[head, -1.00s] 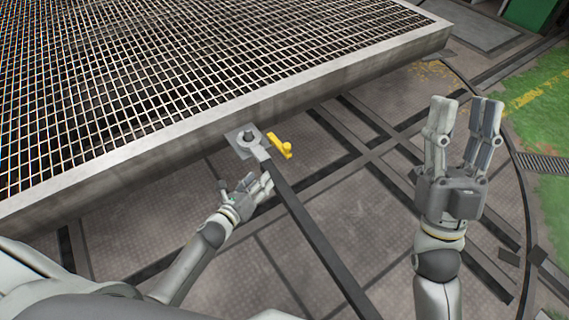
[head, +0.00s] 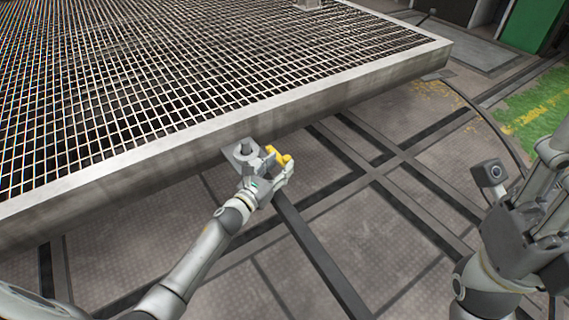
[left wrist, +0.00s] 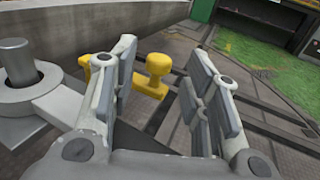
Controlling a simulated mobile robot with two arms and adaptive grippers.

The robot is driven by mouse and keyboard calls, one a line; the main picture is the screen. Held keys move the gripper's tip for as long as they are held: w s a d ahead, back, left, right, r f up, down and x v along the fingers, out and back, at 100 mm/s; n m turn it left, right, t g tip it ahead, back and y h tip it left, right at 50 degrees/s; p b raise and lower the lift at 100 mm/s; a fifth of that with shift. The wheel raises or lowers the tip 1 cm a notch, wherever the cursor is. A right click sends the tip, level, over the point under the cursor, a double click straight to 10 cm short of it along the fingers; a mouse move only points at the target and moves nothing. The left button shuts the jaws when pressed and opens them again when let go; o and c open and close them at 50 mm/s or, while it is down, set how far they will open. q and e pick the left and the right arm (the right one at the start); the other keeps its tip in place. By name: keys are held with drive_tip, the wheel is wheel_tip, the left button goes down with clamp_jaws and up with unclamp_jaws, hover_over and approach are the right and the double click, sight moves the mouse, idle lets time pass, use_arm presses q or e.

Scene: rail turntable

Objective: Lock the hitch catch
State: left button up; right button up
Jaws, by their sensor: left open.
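The yellow hitch catch (head: 279,155) is by the deck's front edge, partly hidden by my left gripper (head: 279,168). In the left wrist view the catch's upright knob (left wrist: 159,66) shows between my open fingers (left wrist: 158,80). The left finger covers part of its yellow bar; I cannot tell whether either finger touches it. The grey hitch (head: 240,152) with its upright pin is just left of the gripper; the pin (left wrist: 18,62) also shows in the left wrist view. My right gripper (head: 547,178) is at the right edge, partly cut off, its opening unclear.
A grated deck (head: 200,140) with a pale metal rim fills the upper left. A dark bar (head: 320,255) runs from the hitch toward the lower right. The plated floor (head: 390,240) between my arms is clear. Green ground (head: 535,115) lies at the right.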

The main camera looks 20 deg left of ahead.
sight(285, 160)
use_arm(q)
drive_tip(key=shift+b+x, duration=0.35)
drive_tip(key=shift+x, duration=1.25)
drive_tip(key=shift+c, duration=0.4)
clamp_jaws()
